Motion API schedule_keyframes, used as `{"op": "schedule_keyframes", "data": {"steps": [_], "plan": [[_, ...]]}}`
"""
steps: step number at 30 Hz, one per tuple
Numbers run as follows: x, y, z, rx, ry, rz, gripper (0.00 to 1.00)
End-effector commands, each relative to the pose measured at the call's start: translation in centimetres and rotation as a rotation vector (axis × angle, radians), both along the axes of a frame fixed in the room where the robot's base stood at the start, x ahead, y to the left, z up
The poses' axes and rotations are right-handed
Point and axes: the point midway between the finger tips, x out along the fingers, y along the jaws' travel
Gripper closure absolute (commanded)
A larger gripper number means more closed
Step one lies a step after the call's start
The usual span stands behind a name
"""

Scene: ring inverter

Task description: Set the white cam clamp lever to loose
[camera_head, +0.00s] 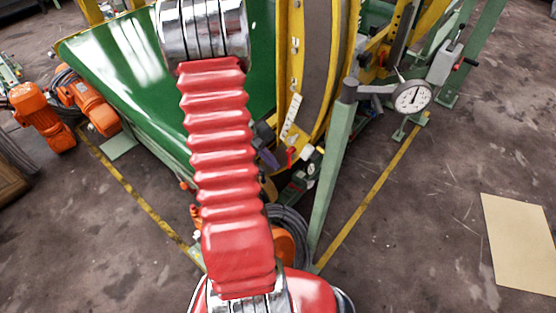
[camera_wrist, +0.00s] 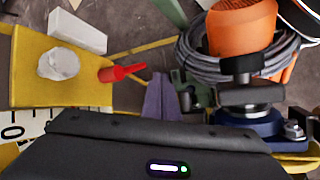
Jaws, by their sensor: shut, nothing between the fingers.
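A white bar-shaped piece (camera_wrist: 78,31), which looks like the cam clamp lever, sits at the far edge of a yellow plate (camera_wrist: 30,82) in the wrist view. It also shows small in the head view (camera_head: 307,152). A whitish rounded knob (camera_wrist: 58,64) is on the plate just below it. The lever's setting cannot be read clearly. My gripper (camera_wrist: 160,80) has its purple fingers together and empty, to the right of the plate and apart from the white piece. In the head view the gripper is partly hidden behind my red arm.
A red pointed handle (camera_wrist: 120,72) sticks out between the plate and my fingers. To the right are a dark clamp on a blue base (camera_wrist: 248,122), coiled grey cable (camera_wrist: 200,66) and an orange part (camera_wrist: 240,25). A dial gauge (camera_head: 412,97) stands right of the yellow ring.

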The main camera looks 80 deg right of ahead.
Motion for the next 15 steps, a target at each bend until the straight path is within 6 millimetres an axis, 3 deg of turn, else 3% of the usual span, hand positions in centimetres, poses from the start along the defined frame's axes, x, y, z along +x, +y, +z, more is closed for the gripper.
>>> {"op": "schedule_keyframes", "data": {"steps": [2, 15], "plan": [[0.8, 0.8, -0.1, 0.004, 0.0, 0.0, 1.0], [2.9, 2.0, 6.3, 0.003, 0.0, -0.002, 1.0]]}}
